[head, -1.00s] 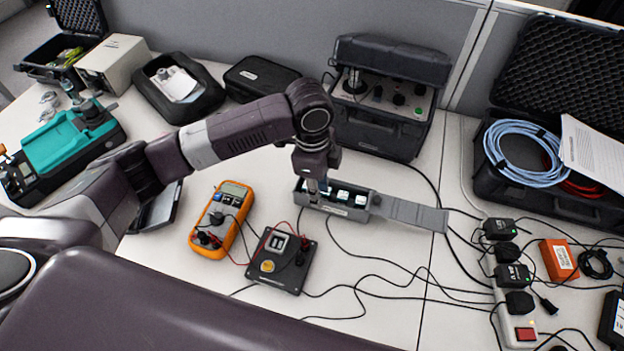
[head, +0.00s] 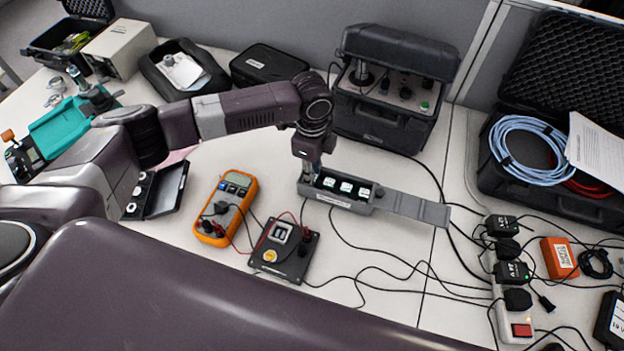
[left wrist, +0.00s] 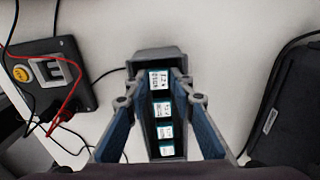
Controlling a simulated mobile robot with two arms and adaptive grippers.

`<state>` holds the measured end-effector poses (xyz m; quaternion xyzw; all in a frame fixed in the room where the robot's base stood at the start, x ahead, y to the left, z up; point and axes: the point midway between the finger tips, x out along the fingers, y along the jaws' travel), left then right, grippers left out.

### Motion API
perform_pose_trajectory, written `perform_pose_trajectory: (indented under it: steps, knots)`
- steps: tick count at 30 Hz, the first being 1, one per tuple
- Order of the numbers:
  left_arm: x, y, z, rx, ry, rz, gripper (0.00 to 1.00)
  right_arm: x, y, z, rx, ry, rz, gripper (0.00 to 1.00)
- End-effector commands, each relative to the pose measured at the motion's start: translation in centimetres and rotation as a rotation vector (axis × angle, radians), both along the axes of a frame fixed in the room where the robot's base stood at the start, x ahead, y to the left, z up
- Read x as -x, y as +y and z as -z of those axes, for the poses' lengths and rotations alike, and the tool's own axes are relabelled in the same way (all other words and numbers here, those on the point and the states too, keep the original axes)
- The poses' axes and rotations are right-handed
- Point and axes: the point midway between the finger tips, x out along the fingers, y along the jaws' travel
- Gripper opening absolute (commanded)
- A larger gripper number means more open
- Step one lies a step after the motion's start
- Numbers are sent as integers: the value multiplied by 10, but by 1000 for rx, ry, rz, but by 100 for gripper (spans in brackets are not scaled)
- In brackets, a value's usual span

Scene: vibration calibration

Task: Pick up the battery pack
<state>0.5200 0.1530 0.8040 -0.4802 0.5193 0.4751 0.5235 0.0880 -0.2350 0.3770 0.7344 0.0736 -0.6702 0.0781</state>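A narrow grey open case (head: 345,203) lies on the table with its lid (head: 415,209) folded out to the right. In it sit several dark and teal blocks with white labels, likely battery packs; one is the block (head: 346,187) in the middle. My left gripper (head: 308,172) points down at the case's left end and partly hides it. In the left wrist view the gripper's fingers (left wrist: 160,103) are spread wide, with the row of blocks (left wrist: 165,132) showing between them. Nothing is seen clamped. My right gripper is not in view.
An orange multimeter (head: 225,207) and a black switch panel (head: 284,252) with red and black leads lie left and front of the case. A black instrument case (head: 385,125) stands behind. Cables cross the table, and a power strip (head: 517,325) lies at right.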

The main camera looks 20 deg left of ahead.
Motion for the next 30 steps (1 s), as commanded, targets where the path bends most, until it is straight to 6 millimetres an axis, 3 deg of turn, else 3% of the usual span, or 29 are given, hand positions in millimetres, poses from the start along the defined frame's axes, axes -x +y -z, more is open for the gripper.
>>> perform_pose_trajectory:
  steps: [5,12,23,30]
  knots:
    - [5,1,8,-4,12,1,25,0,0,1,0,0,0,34]
    - [7,1,9,-5,16,1,0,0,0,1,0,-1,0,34]
    - [7,1,7,-6,18,1,0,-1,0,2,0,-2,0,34]
    - [4,1,-22,-3,11,0,0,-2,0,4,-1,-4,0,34]
